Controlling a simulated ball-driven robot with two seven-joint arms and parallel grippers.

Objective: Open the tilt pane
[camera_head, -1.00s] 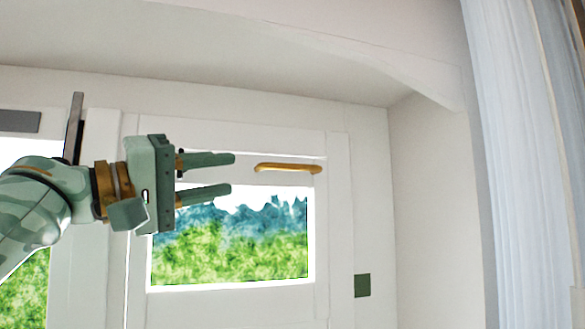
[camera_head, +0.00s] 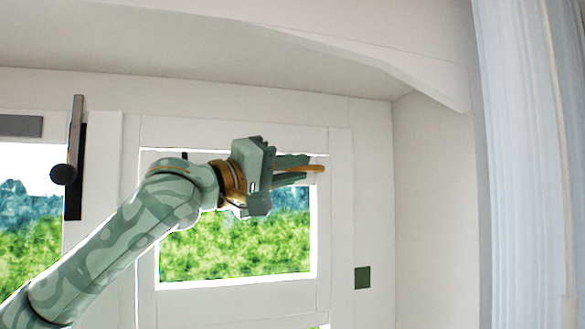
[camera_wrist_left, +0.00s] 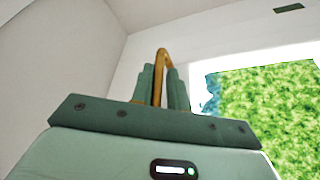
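The tilt pane is a white-framed window (camera_head: 236,290) with a bright green and blue view through its glass. Its orange bar handle (camera_head: 318,168) lies across the top rail. My left gripper (camera_head: 307,170) is at this handle, with one finger above it and one below. The fingers look closed onto the bar, whose right end sticks out past their tips. In the left wrist view the handle (camera_wrist_left: 161,58) rises between the two fingers (camera_wrist_left: 162,85) and bends over at its end. The pane looks closed in its frame. My right gripper is not in view.
A dark upright lever (camera_head: 75,150) is on the frame at the left, beside another glazed pane (camera_head: 30,210). A pale curtain (camera_head: 510,150) hangs at the far right.

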